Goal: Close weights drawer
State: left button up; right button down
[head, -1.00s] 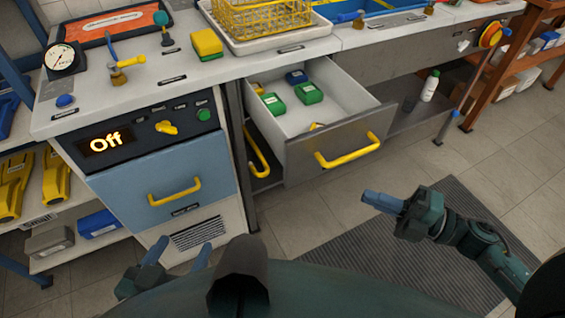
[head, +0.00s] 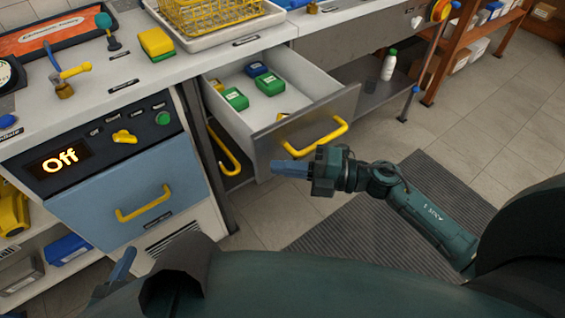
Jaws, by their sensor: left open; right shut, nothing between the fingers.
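The weights drawer (head: 305,122) is pulled out below the worktop, with a grey front and a yellow bar handle (head: 314,139). Green and blue weights (head: 257,69) lie inside it. My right gripper (head: 276,168) is shut and empty. It appears just below and in front of the drawer front in the picture; I cannot tell whether it touches it. My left gripper (head: 122,268) is at the bottom left, partly hidden behind my own body, below the blue drawer (head: 130,190) of the control unit.
Another yellow handle (head: 223,148) is on the cabinet beneath the open drawer. A white bottle (head: 389,65) stands on the low shelf to the right. The worktop holds a yellow wire basket (head: 210,12) on a tray. A dark ribbed mat (head: 350,235) lies on the floor.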

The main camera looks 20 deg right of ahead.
jog(key=shift+w+a, duration=0.2)
jog(key=shift+w, duration=0.3)
